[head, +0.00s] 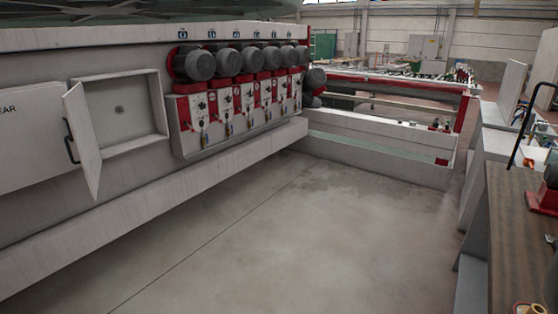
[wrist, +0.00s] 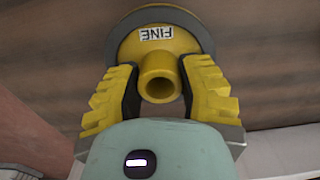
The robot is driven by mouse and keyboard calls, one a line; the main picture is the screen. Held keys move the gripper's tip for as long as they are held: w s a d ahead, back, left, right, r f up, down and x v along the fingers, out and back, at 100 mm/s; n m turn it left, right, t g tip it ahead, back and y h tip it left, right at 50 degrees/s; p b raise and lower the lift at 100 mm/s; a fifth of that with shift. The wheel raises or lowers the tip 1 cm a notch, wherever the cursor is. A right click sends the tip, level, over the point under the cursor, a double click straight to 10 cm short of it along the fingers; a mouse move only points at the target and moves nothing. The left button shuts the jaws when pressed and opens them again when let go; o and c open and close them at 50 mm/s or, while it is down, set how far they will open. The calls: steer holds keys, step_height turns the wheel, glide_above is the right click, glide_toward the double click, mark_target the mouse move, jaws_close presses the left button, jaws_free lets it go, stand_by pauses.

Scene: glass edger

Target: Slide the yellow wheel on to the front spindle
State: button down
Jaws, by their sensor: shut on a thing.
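In the wrist view the yellow wheel (wrist: 190,42) has a dark grey rim, a white label reading FINE upside down, and a hollow round hub. My gripper (wrist: 160,84) is shut on this hub, one finger on each side. Neither wheel nor gripper can be made out for sure in the head view. There, an open, shallow compartment (head: 150,88) is in the grey machine at left. A small grey round piece (head: 119,109) sits on its back wall; I cannot tell if it is the front spindle.
The compartment's door (head: 82,140) stands swung open at its left. A closed panel (head: 25,130) lettered "EAR" is further left. Several dark motors (head: 200,66) over red-and-white units line the machine. A brown bench top (head: 515,225) is at right. The concrete floor (head: 260,240) between is clear.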

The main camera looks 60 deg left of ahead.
steer(key=shift+s, duration=0.1)
step_height(320, 180, up, 7)
steer(key=p, duration=0.3)
stand_by(0.5)
